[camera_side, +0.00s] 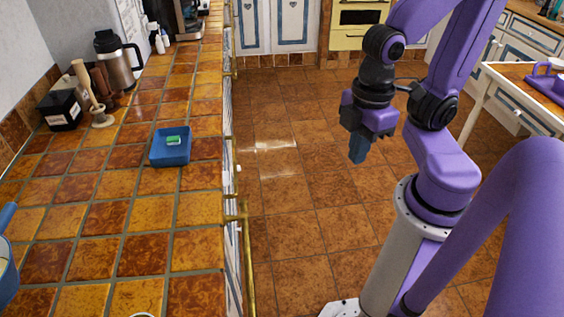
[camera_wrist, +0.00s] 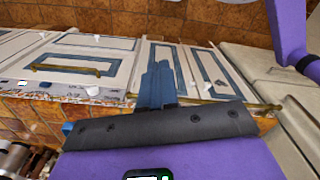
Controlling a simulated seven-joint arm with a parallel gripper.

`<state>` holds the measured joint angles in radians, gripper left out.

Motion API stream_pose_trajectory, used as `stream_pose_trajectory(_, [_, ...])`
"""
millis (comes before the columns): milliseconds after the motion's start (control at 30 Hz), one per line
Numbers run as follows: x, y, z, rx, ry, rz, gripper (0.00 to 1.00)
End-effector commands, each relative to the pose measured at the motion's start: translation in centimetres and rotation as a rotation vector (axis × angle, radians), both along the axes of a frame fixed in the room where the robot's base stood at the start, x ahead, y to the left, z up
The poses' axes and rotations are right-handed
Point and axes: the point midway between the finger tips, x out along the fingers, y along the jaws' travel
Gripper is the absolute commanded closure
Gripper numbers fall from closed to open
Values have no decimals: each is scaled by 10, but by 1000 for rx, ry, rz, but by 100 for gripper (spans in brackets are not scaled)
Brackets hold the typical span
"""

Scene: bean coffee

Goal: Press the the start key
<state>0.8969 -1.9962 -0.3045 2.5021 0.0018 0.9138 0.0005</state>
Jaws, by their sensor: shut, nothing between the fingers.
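A blue square box (camera_side: 157,158) lies on the tiled counter in the side view. A small green piece with a pale edge (camera_side: 173,140) is in its middle; I cannot tell whether this is the start key. A dark and silver machine (camera_side: 189,20) stands at the far end of the counter, cut by the top edge, with no key readable on it. My gripper (camera_side: 358,155) is shut and empty, pointing down over the floor, right of the counter and apart from everything. In the wrist view its blue fingers (camera_wrist: 157,85) are together.
A steel jug (camera_side: 117,62), a wooden-handled tool (camera_side: 94,98) and a black box (camera_side: 63,110) stand at the counter's left side. Brass rails (camera_side: 246,250) run along the counter front. A white table (camera_side: 491,88) stands right. Open floor lies between counter and arm.

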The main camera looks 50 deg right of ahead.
Motion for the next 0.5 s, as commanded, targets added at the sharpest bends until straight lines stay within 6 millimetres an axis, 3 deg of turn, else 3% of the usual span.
stream_pose_trajectory(267, [0,0,3,2,-1,0,100])
stream_pose_trajectory(500, [1,1,32,5,-3,0,100])
